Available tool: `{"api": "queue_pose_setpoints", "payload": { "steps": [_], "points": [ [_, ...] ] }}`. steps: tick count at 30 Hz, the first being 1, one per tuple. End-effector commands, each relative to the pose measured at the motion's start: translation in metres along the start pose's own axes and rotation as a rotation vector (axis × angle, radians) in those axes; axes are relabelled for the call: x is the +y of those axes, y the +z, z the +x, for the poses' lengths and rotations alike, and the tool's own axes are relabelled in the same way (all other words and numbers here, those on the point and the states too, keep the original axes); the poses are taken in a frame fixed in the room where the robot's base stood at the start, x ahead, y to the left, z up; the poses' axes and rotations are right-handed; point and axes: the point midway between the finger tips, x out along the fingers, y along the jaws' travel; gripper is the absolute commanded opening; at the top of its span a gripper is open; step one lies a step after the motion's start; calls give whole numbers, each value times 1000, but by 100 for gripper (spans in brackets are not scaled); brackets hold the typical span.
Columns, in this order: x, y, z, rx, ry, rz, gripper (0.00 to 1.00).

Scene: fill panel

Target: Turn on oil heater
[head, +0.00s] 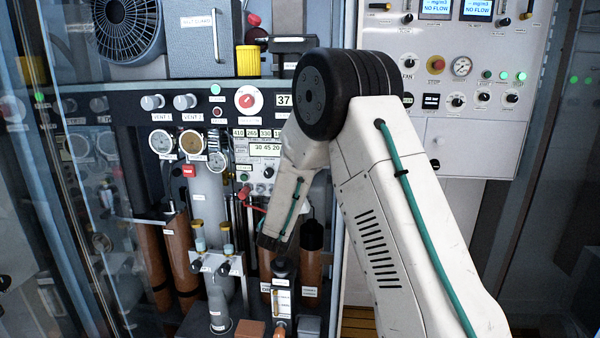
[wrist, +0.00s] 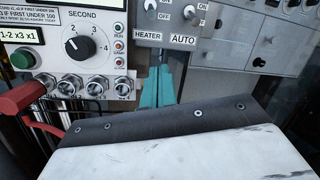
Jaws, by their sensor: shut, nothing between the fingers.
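In the wrist view, a light panel carries a small toggle switch (wrist: 151,5) above a HEATER label (wrist: 148,37). No label in view reads "oil heater". My gripper (wrist: 158,88) shows as two teal fingers close together, just below the HEATER label. They are shut and empty; whether they touch the panel I cannot tell. In the head view my arm's lower links reach down to the left panel and hide the fingers.
Right of the heater switch is another toggle (wrist: 190,12) labelled ON, OFF and AUTO. To the left are a SECOND dial (wrist: 80,47), a green button (wrist: 22,58), metal connectors and a red handle (wrist: 22,97). Gauges (head: 191,143) and brown cylinders (head: 180,250) crowd the head view.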

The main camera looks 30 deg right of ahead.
Motion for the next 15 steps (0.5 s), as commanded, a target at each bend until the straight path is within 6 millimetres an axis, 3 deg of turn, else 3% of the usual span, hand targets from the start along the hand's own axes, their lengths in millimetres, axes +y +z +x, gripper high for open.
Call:
{"api": "queue_pose_setpoints", "payload": {
  "steps": [5, 15],
  "points": [
    [-1, -1, 25, 0, -3, -1, 0],
    [-1, -1, 97, 0, -2, 0, 0]
  ]
}}
